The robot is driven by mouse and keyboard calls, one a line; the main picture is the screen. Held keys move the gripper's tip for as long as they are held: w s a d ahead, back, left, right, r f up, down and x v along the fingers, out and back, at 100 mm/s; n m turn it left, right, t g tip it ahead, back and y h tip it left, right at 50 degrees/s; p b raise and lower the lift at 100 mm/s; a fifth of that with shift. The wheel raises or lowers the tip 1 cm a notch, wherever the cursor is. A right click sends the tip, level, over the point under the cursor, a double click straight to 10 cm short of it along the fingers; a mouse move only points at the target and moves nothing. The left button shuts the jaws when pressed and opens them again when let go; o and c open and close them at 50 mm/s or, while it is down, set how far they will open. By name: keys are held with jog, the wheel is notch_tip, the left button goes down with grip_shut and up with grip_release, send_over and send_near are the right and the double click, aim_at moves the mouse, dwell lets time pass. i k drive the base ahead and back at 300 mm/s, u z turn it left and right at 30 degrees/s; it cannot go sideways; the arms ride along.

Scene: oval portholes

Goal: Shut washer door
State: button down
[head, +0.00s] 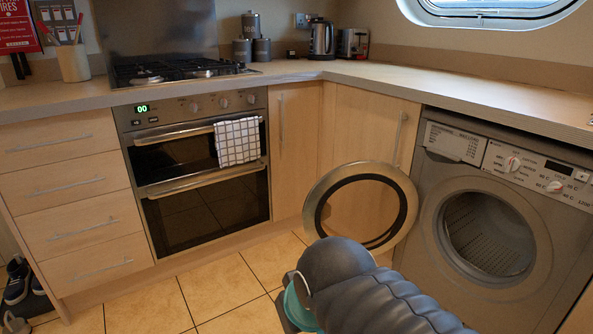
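The washer (427,232) is a grey front-loading machine under the counter at the right. Its round door (316,207) stands open, swung out to the left of the drum opening (488,236). The door has a silvery rim, a black inner ring and a see-through middle. The drum looks empty. My dark grey arm reaches in from the bottom, in front of and below the door, and overlaps the door's lower edge in the picture. I cannot tell whether it touches the door. My gripper's fingers are not visible.
A wooden counter (455,87) runs above the washer. A double oven (200,165) with a checked towel (237,142) is at the left of the corner cabinets. Tiled floor (235,285) lies open before the oven. A teal round object (296,308) is partly hidden beside my arm.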

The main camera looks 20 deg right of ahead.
aim_at(316, 209)
jog(key=z, duration=0.25)
jog(key=i, duration=0.9)
jog(key=z, duration=0.9)
jog(key=i, duration=0.35)
jog(key=z, duration=0.3)
